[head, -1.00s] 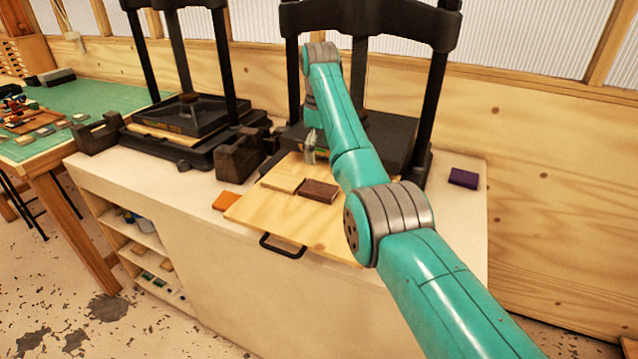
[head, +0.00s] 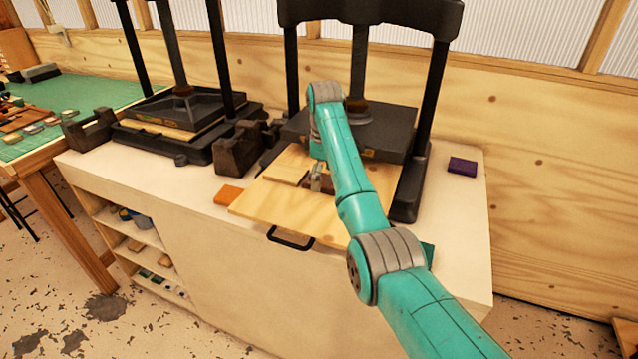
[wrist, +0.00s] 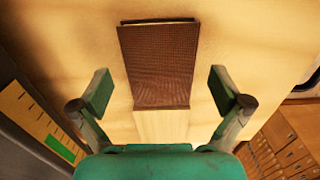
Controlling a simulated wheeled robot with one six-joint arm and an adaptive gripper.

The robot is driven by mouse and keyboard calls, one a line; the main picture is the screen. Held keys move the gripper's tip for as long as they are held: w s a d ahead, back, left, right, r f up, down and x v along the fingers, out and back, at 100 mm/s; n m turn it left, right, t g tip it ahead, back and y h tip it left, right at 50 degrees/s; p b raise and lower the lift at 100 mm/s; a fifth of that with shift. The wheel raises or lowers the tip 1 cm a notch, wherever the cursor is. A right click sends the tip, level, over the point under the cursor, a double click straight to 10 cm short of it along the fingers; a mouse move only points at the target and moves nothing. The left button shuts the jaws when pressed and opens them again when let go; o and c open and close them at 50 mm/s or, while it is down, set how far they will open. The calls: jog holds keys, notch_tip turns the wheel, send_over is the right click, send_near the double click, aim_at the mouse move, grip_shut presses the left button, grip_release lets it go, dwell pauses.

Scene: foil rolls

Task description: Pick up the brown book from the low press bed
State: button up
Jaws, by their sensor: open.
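The brown book (wrist: 158,65) lies on the pale wooden press bed (wrist: 225,35) in the wrist view, below and ahead of my gripper (wrist: 160,92). My gripper is open, with one green-padded finger to each side of the book's line and clear space between them and the book. In the head view my gripper (head: 316,178) hangs over the wooden press bed (head: 290,212), and the book is mostly hidden behind it and my arm. A tan block or book (head: 286,174) lies on the bed just left of my gripper.
The black press (head: 375,128) stands behind the bed, its posts on both sides. A purple book (head: 462,166) lies on the right of the counter, an orange one (head: 228,195) at the left. A dark iron block (head: 238,150) stands left of the bed.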

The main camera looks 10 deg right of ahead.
jog(key=c, duration=1.3)
jog(key=shift+o, duration=0.2)
